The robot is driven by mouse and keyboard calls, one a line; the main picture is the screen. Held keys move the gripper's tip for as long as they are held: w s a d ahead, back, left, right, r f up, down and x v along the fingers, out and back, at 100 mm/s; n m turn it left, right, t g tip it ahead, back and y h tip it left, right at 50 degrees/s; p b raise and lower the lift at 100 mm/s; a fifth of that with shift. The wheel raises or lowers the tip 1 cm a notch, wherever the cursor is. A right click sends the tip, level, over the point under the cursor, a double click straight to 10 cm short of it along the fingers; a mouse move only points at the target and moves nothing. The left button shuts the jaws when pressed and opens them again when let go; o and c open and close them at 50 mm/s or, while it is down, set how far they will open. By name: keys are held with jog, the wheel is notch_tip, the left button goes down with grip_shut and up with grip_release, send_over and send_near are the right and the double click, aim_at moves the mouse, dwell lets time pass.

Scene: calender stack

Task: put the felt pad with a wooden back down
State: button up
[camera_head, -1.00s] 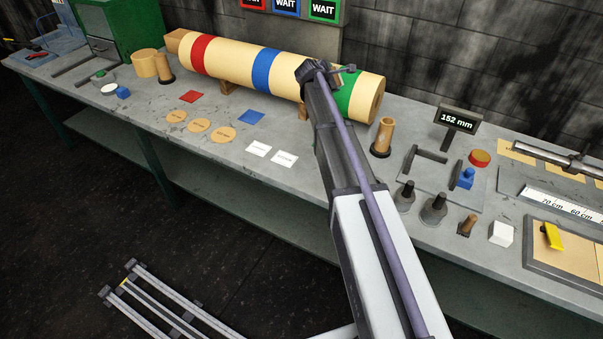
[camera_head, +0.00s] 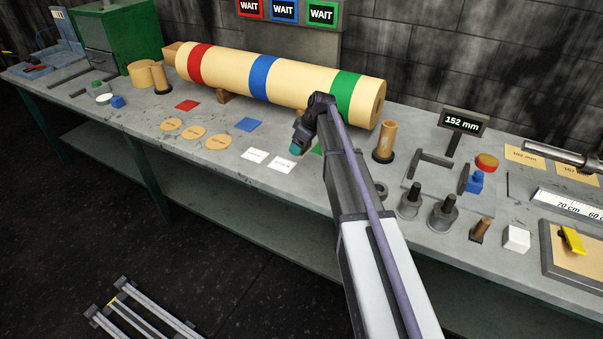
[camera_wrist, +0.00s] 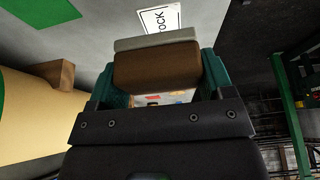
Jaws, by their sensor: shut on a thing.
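My gripper (camera_wrist: 160,78) is shut on the felt pad with a wooden back (camera_wrist: 157,66). In the wrist view the pad shows a brown wooden block with a pale grey felt layer along its far side, between teal fingers.
The roll has red, blue and green bands and rests on wooden supports. Wooden discs (camera_head: 193,132), a red square (camera_head: 187,105) and a blue square (camera_head: 248,124) lie on the bench (camera_head: 225,163). A wooden cylinder (camera_head: 386,138) and dark weights (camera_head: 410,198) stand to the right.

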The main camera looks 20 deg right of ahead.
aim_at(298, 171)
notch_tip(298, 171, down, 10)
jog(key=b, duration=0.9)
jog(key=shift+r, duration=0.35)
jog(key=shift+c, duration=0.7)
jog(key=shift+f, duration=0.2)
jog(key=o, duration=1)
jog(key=shift+f, duration=0.1)
jog(key=p+v, duration=1)
jog(key=v, duration=0.1)
jog(key=s+a+m+g+h, duration=0.1)
jog(key=s+a+m, duration=0.2)
jog(key=s, duration=0.7)
jog(key=s+a+f+m+g+h, duration=0.1)
jog(key=s+a+m, duration=0.2)
jog(key=s, duration=0.6)
jog(key=s+a+m+g+h, duration=0.1)
jog(key=s+a, duration=0.4)
jog(key=s, duration=0.5)
jog(key=shift+s+a+f+m, duration=0.2)
jog(key=shift+s+a+m, duration=0.15)
jog(key=shift+m, duration=0.55)
